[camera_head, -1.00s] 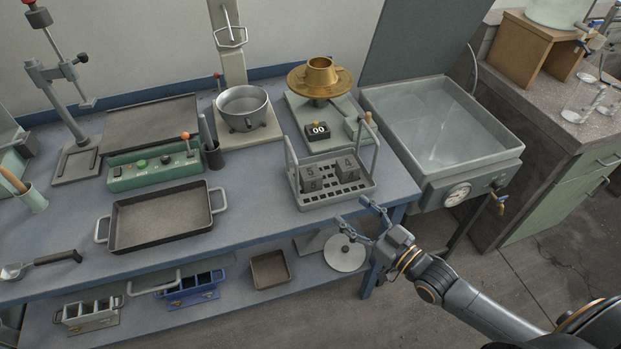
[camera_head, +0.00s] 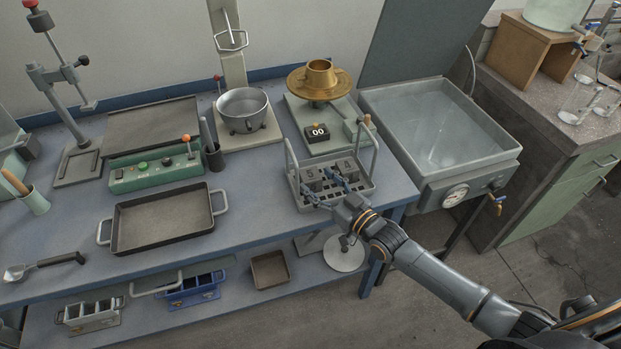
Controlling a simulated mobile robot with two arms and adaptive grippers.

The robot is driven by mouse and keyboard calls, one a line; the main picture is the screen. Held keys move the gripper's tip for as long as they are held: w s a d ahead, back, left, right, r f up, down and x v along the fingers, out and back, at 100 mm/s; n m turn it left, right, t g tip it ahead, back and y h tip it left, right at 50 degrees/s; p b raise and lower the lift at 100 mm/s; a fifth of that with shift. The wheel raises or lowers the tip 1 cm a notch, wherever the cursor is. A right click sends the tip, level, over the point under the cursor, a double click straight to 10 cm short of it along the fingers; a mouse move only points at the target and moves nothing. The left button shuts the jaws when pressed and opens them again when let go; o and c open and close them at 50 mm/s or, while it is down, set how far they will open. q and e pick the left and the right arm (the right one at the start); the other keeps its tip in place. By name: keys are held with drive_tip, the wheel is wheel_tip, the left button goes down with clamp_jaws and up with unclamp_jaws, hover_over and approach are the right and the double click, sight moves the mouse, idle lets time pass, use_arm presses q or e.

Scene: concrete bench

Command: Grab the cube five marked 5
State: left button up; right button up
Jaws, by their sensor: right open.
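The grey cube marked 5 (camera_head: 311,173) sits in the left part of a grey basket (camera_head: 356,193) with slotted walls and two tall handles. A second grey cube, marked 4 (camera_head: 347,165), sits to its right in the same basket. My right gripper (camera_head: 319,181) is open over the basket's front side, its fingers spread toward the cube marked 5. One fingertip is at the front left of that cube and the other shows between the two cubes. The fingers hide part of the cubes' lower faces. I cannot tell whether they touch the cube. My left gripper is out of view.
A black timer (camera_head: 317,133) and a brass flanged part (camera_head: 320,82) stand behind the basket. A water bath (camera_head: 435,125) is to the right. A black tray (camera_head: 163,221) lies left, with clear blue bench between it and the basket.

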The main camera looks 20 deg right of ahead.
drive_tip(key=shift+x, duration=1.1)
drive_tip(key=c, duration=1.3)
drive_tip(key=shift+r, duration=0.1)
